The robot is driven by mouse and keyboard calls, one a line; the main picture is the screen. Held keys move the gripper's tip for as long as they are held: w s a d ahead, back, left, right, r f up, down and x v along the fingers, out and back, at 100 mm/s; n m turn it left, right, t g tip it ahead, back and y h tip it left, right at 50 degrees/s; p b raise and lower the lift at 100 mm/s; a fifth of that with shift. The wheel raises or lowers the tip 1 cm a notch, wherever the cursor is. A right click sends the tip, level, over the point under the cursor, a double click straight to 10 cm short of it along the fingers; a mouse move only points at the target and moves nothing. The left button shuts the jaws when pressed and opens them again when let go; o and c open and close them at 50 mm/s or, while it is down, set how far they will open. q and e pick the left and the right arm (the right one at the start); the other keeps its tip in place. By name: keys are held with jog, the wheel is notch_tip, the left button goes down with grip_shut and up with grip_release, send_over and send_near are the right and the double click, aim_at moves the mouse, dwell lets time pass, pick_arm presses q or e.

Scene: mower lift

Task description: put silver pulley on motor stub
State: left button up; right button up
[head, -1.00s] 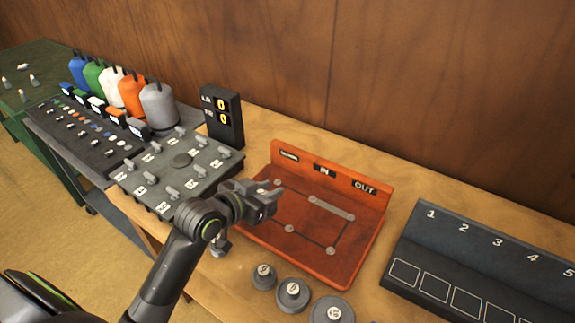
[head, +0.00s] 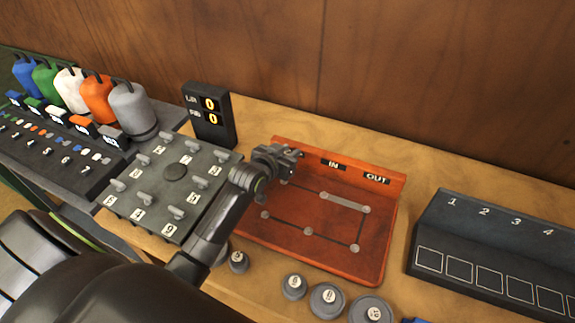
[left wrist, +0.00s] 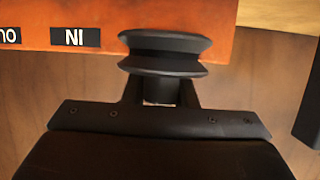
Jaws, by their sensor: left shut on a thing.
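My left gripper (head: 280,156) is over the back left of the red board (head: 300,250). In the left wrist view, the gripper (left wrist: 160,98) is shut on a grooved pulley (left wrist: 165,48), which looks dark there, so its silver colour cannot be confirmed. The board has several small round studs and a grey bar. A stud at its upper left (head: 283,182) lies just below the gripper and may be the motor stub. The leftmost label is hidden by the gripper in the head view. Contact between pulley and board cannot be told. My right gripper is out of view.
Grey round pieces (head: 327,300) stand along the front edge of the bench. A numbered dark rack (head: 490,250) is at right. A grey switch panel (head: 170,190), a display (head: 209,116) and coloured bottles (head: 97,98) are at left. The wooden wall rises behind.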

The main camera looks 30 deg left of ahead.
pick_arm(q)
jog(key=shift+f, duration=0.75)
notch_tip(320, 180, down, 3)
jog(key=shift+a+f, duration=0.1)
jog(key=shift+f, duration=0.75)
jog(key=shift+s, duration=0.1)
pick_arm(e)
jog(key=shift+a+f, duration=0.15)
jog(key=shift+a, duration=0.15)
